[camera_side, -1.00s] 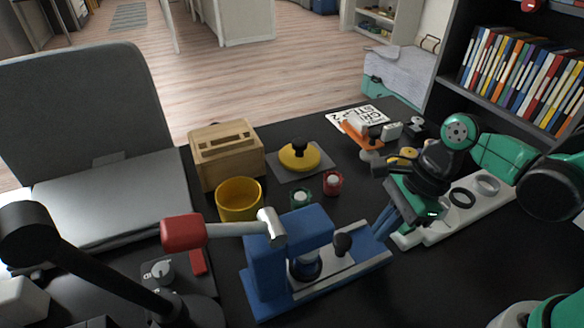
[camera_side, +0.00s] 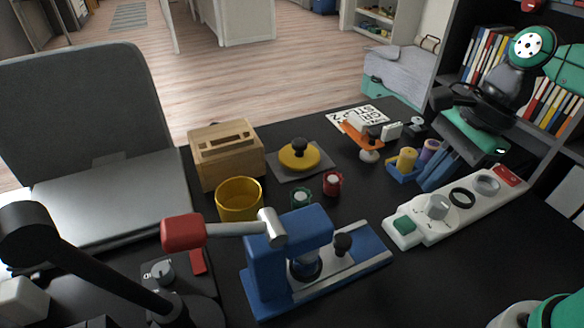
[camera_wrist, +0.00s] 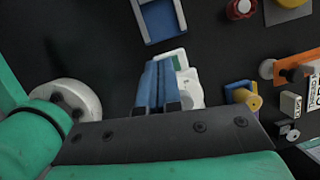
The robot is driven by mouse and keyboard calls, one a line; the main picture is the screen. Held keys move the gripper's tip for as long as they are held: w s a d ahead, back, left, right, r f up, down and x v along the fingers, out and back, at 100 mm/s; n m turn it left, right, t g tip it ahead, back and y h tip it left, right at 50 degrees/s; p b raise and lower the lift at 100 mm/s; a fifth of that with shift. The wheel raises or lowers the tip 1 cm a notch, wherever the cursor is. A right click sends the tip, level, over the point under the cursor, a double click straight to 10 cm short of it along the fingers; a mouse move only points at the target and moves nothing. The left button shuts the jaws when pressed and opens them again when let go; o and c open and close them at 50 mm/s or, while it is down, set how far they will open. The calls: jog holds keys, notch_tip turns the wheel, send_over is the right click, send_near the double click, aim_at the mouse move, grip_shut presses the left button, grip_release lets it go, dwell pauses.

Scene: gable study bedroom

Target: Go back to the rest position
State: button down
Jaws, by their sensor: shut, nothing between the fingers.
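My gripper (camera_side: 430,181) is raised at the right of the side view, above the black table and the far side of the white control panel (camera_side: 412,237). Its blue fingers are together, point down and hold nothing. In the wrist view the shut fingers (camera_wrist: 161,70) are at the centre, in front of the white panel (camera_wrist: 190,92), partly hiding it. I cannot tell the exact gap between fingertips and panel.
A blue press (camera_side: 266,270) with a red-ended lever stands at the front. A yellow cup (camera_side: 239,203), wooden box (camera_side: 226,160) and yellow lid (camera_side: 300,158) stand behind. A blue holder (camera_side: 403,174) with a yellow cylinder is near the fingers. Bookshelves (camera_side: 440,92) rise behind my arm.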

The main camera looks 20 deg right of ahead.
jog(key=w+d+n+t+h, duration=0.1)
jog(key=n+t, duration=0.1)
jog(key=n, duration=0.4)
jog(key=w+d+n+t+h, duration=0.1)
jog(key=n+t, duration=0.1)
jog(key=n, duration=0.5)
jog(key=w+d+n+t+h, duration=0.1)
jog(key=d+n, duration=0.1)
jog(key=n, duration=0.4)
jog(key=shift+n+t+h, duration=0.3)
jog(key=shift+t+h, duration=0.1)
jog(key=shift+r, duration=0.1)
